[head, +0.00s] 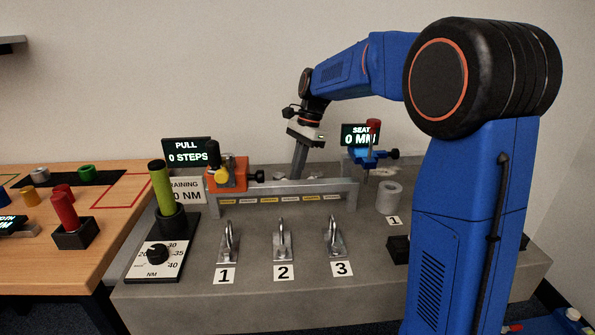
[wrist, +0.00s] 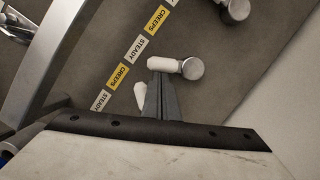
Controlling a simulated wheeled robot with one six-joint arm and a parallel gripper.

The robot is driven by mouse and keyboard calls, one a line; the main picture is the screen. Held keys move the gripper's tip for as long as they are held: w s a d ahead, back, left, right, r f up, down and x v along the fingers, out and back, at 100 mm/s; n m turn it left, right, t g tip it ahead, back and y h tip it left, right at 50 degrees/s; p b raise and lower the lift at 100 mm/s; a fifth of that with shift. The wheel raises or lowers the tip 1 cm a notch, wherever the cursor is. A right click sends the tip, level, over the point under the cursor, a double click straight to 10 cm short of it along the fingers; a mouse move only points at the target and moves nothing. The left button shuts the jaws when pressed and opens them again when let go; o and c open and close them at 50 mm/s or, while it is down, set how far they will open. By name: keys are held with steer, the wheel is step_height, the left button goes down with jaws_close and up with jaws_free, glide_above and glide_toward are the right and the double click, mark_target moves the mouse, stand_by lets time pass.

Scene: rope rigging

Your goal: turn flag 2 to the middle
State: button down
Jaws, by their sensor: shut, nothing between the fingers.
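My gripper (head: 299,174) points down behind the metal rail, and its fingers are shut and empty. In the wrist view the closed fingertips (wrist: 160,82) are right beside a white rounded flag (wrist: 164,63) with a grey round knob (wrist: 192,68) at its right end. I cannot tell whether they touch. A second white piece (wrist: 140,93) is partly hidden left of the fingers. Another grey knob (wrist: 238,10) is at the top. No flag numbers are readable there, so I cannot tell which is flag 2. A strip alternates yellow CREEPS (wrist: 118,77) and white STEADY (wrist: 140,47) labels.
The metal rail (head: 278,187) runs between the gripper and the shackles. Shackles numbered 1 (head: 228,240), 2 (head: 283,240) and 3 (head: 334,238) stand in front. An orange clamp block (head: 228,176) is at the left; a blue clamp (head: 370,157) is at the right.

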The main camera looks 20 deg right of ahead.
steer(key=m, duration=0.1)
steer(key=s+a+m+t, duration=0.1)
steer(key=m, duration=0.1)
steer(key=shift+s+a+m, duration=0.15)
steer(key=shift+a+m, duration=0.25)
steer(key=shift+m, duration=0.2)
steer(key=shift+s+a, duration=0.15)
steer(key=shift+a, duration=0.2)
